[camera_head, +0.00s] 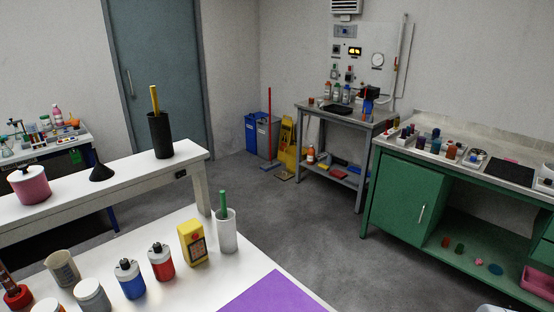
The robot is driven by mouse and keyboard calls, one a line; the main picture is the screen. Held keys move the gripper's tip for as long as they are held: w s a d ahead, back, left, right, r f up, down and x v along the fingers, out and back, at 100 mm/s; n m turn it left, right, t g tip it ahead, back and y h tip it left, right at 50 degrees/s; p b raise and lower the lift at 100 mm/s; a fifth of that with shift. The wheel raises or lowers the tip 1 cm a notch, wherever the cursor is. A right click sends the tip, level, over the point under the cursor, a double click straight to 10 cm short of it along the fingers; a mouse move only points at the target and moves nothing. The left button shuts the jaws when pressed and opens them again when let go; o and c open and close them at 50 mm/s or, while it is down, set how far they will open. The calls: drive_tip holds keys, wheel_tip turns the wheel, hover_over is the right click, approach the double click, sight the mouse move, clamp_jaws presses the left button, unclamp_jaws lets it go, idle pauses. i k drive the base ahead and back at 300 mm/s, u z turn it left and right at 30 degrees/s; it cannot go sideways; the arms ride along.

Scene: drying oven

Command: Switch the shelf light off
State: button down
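A raised white shelf (120,190) runs along the left behind the white bench. A small dark fitting (181,174) sits on its front edge near the right end; it is too small to tell whether it is a switch or how it is set. I see no lit lamp on the shelf. The space under the shelf is dark at the left. My gripper is not in view.
The white bench (210,283) in front holds several bottles, a yellow meter (192,243), a white cylinder (227,236) with a green handle, and a purple mat (273,296). A green cabinet (402,203) stands right. Grey floor (300,215) between is clear.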

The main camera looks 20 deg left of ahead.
sight(182, 173)
drive_tip(key=z, duration=0.4)
drive_tip(key=i, duration=3.05)
drive_tip(key=z, duration=2.95)
drive_tip(key=k, duration=2.1)
drive_tip(key=z, duration=1.25)
